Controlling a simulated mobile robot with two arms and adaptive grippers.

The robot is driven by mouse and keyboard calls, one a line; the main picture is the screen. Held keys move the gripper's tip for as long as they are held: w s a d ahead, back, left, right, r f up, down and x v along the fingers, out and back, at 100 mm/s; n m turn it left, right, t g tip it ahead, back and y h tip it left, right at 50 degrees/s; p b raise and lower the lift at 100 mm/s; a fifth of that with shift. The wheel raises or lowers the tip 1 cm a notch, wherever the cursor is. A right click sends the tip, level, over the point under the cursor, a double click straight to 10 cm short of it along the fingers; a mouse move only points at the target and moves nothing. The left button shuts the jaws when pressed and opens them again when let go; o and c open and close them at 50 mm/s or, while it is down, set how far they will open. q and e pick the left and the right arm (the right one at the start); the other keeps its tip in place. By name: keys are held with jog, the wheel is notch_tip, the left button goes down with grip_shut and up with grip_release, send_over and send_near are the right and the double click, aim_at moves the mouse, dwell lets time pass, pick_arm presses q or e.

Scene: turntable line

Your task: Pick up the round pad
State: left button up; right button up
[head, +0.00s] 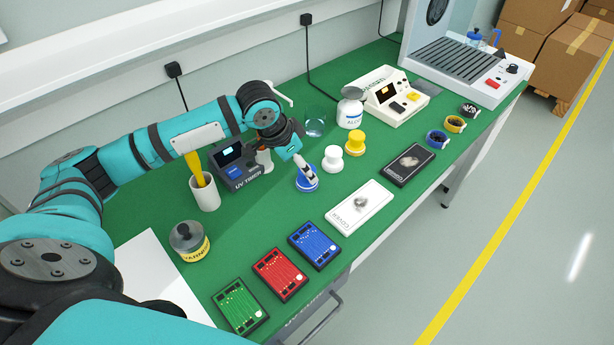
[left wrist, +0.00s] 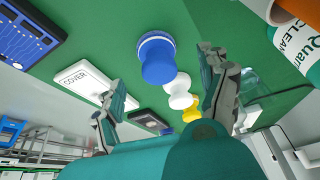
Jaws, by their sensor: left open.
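Three round pads with knob-like tops stand in a row on the green bench: a blue one (head: 306,184), a white one (head: 333,160) and a yellow one (head: 355,144). My left gripper (head: 284,164) is open above and beside the blue pad, and one finger partly hides that pad. In the left wrist view the open left gripper (left wrist: 162,82) has the blue pad (left wrist: 157,62) in the gap between its fingers, apart from both. The white pad (left wrist: 180,98) and the yellow pad (left wrist: 191,115) show beyond it. My right gripper is not in view.
A UV timer (head: 240,168) and a cup with a yellow handle (head: 205,192) stand near the arm. A glass beaker (head: 316,125) and a white bottle (head: 350,110) stand behind the pads. A white cover plate (head: 360,205) and coloured boards (head: 280,273) lie in front.

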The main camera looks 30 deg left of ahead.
pick_arm(q)
jog(key=x, duration=0.5)
jog(key=shift+d+p, duration=0.1)
jog(key=shift+p, duration=0.2)
jog(key=c, duration=1.2)
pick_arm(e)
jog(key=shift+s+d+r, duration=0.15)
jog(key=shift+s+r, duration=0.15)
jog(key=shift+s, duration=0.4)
pick_arm(q)
jog(key=shift+r, duration=0.1)
jog(key=shift+r, duration=0.55)
notch_tip(320, 180, up, 2)
jog(key=shift+r+b, duration=0.1)
jog(key=shift+b, duration=0.25)
jog(key=s+d, duration=0.1)
jog(key=s, duration=0.4)
jog(key=s+d+r+b, duration=0.1)
jog(key=s, duration=0.4)
jog(key=s+d+b, duration=0.1)
jog(key=s, duration=0.4)
jog(key=shift+s+d+r, duration=0.3)
jog(key=shift+s, duration=0.05)
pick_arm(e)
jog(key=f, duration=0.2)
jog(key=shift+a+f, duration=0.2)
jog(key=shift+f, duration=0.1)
